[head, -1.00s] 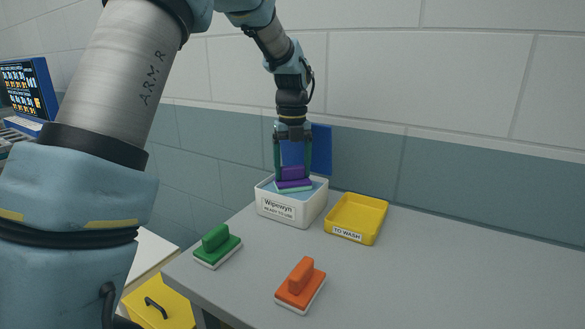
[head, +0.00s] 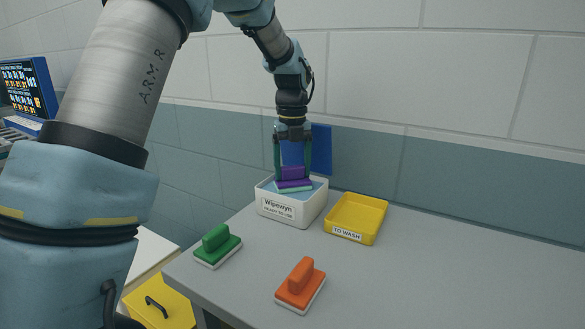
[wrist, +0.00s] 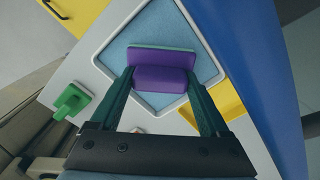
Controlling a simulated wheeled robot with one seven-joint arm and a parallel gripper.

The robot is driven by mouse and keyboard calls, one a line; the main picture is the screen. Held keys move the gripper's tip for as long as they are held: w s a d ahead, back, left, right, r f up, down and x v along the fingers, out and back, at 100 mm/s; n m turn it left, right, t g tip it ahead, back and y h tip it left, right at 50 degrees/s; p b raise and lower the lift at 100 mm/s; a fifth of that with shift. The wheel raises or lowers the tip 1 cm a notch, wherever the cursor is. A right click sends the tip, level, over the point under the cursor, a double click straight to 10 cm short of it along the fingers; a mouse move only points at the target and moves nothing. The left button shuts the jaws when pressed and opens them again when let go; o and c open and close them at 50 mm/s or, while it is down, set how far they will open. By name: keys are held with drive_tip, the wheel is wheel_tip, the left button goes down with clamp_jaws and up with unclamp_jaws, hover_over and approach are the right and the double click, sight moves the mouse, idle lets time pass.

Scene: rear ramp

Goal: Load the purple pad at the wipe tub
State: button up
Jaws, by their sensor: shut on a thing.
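The purple pad (head: 293,173) has a block handle and a pale underside. My gripper (head: 293,168) is shut on its handle, one finger at each end, pointing down. The pad also shows in the wrist view (wrist: 162,78), over the light blue inside of the wipe tub. The tub (head: 287,212) is a white box labelled Wipewyn, with its blue lid (head: 321,150) standing up behind. Its pale rim (wrist: 108,70) surrounds the pad in the wrist view. The pad is level at the tub's opening; I cannot tell whether its underside touches the blue surface.
A yellow tray (head: 357,217) labelled TO WASH stands right of the tub. A green pad (head: 217,246) and an orange pad (head: 300,286) lie on the grey table (head: 450,270) in front. The table's right side is clear. The wall is close behind.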

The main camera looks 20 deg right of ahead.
sight(292, 166)
drive_tip(key=shift+r+p, duration=2.95)
drive_tip(key=shift+r, duration=0.55)
